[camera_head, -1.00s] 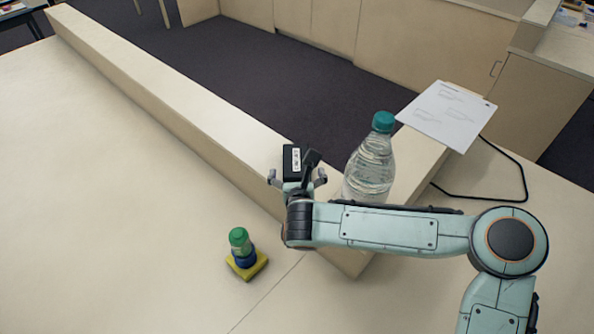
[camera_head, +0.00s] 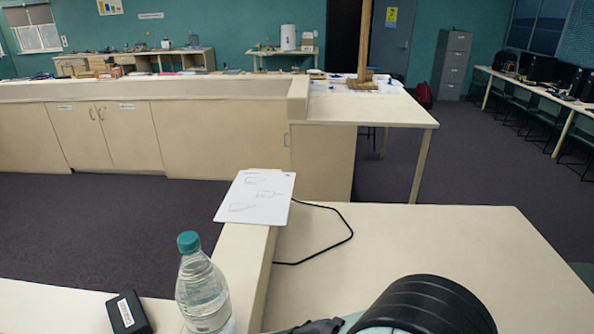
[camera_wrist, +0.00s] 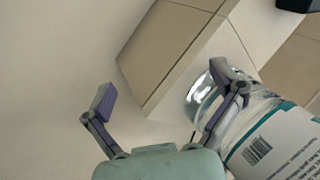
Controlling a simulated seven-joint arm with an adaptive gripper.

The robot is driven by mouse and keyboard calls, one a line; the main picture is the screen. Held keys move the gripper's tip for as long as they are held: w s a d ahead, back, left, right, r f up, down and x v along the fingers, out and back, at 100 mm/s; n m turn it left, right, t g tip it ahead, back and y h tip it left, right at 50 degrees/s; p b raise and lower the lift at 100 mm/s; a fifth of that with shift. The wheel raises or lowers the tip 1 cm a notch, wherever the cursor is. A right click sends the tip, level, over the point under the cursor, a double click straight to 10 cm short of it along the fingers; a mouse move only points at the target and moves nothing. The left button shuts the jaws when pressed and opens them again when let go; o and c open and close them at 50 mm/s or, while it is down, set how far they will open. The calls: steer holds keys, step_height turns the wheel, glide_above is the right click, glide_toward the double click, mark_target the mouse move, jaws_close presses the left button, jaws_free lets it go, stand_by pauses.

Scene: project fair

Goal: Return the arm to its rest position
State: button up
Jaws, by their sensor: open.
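My gripper (camera_wrist: 164,92) is open in the wrist view, with nothing between its two fingers. A clear bottle with a white, barcoded label (camera_wrist: 262,150) is at the right, partly behind the right finger; I cannot tell whether they touch. In the head view, a clear bottle with a teal cap (camera_head: 203,292) stands upright at the bottom left. Part of my own arm shows at the bottom right there, but my gripper is out of that view.
A black box (camera_head: 129,314) lies left of the bottle. A white sheet with drawings (camera_head: 255,197) lies on the raised ledge, with a black cable (camera_head: 335,241) beside it. The pale tabletop (camera_head: 450,240) at right is mostly clear. A wooden counter (camera_head: 210,140) stands beyond.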

steer(key=s+d+r+n+g+h, duration=0.1)
steer(key=s+d+r+n, duration=0.1)
steer(key=d, duration=0.6)
steer(key=s+d+r+n+g, duration=0.1)
steer(key=s+d+r+n, duration=0.2)
steer(key=s+d+r, duration=0.2)
steer(key=s+d+r+n+g+h, duration=0.1)
steer(key=s+d, duration=0.5)
steer(key=d, duration=0.6)
step_height(320, 180, up, 2)
steer(key=shift+s+r+n+g+h, duration=0.15)
steer(key=shift+s+n+g+h, duration=0.2)
steer(key=shift+n, duration=0.55)
